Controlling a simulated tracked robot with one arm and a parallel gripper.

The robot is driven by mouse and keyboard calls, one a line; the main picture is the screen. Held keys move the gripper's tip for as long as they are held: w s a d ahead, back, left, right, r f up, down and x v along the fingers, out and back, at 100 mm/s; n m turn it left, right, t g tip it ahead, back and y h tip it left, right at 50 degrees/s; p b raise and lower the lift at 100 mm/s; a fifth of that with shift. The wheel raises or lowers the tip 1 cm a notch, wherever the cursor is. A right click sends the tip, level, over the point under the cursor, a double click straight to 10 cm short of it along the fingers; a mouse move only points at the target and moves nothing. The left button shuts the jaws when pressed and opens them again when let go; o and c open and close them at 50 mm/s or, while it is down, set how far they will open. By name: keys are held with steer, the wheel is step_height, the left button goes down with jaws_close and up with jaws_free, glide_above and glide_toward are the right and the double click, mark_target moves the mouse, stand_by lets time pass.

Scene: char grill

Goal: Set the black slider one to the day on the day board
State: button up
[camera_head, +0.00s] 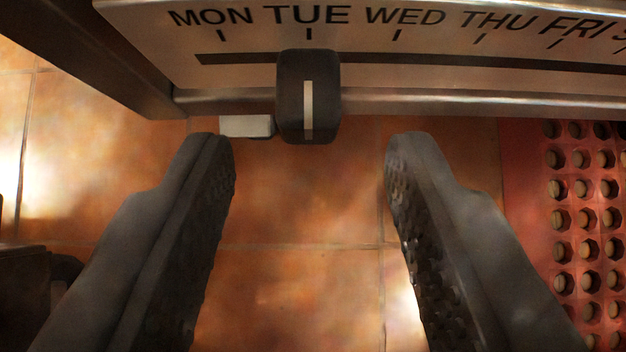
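The day board (430,78) runs across the top of the view, with MON, TUE, WED, THU and FRI readable and more cut off at the right edge. The black slider (293,72) sits on the board's dark horizontal slot, and its white line is under the TUE mark. My gripper (305,150) is open and empty. Its two dark, studded fingers stand wide apart, below the board in the picture. The slider lies between them from left to right, a little beyond the fingertips. Neither finger appears to touch it.
A small pale block (247,126) shows at the board's lower edge, just left of the slider. Orange floor tiles (300,215) lie below. A red mat with round holes (540,200) is at the right. A dark object (25,290) is at the lower left.

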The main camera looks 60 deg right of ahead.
steer(key=p+v, duration=0.3)
steer(key=v, duration=0.8)
steer(key=shift+a+r, duration=0.2)
steer(key=shift+s, duration=0.15)
